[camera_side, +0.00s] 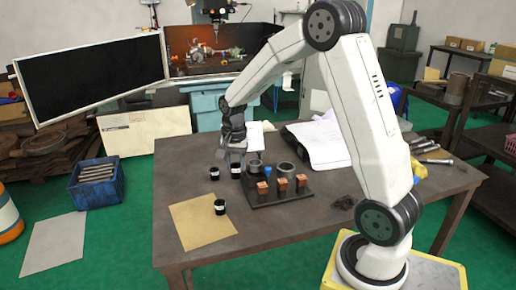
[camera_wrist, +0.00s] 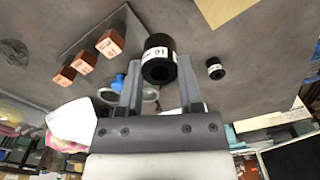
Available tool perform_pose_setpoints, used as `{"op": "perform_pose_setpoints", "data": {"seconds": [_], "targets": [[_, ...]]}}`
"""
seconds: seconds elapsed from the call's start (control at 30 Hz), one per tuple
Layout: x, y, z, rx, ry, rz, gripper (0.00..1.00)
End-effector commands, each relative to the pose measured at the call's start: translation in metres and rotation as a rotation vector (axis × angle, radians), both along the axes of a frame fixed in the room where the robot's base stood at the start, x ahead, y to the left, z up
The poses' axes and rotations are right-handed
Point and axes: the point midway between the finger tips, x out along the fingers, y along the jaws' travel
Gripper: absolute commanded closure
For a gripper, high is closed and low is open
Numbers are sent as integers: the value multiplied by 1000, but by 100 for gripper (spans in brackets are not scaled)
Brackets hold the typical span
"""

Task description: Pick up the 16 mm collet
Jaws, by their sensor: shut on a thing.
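My gripper (camera_side: 232,158) points down over the table, left of the dark fixture plate. In the wrist view, my gripper (camera_wrist: 159,82) has its two fingers on either side of a black collet (camera_wrist: 158,48) and is shut on it. This collet has a white label band, whose print is hard to read, and a dark bore. In the side view, the held collet (camera_side: 236,173) shows just under the fingers; I cannot tell if it touches the table. A second black collet (camera_side: 214,173) stands left of it. A third black collet (camera_side: 220,206) stands on a tan sheet.
The tan sheet (camera_side: 190,222) is mostly bare, and the table's front is clear.

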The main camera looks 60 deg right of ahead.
Motion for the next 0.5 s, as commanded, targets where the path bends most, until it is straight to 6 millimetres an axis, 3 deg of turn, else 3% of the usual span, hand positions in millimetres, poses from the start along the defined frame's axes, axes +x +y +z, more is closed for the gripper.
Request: {"op": "perform_pose_setpoints", "data": {"seconds": [0.2,0.5], "targets": [[-27,8,13,-1,-1,-1,100],[-45,13,21,0,-1,-1,100]]}}
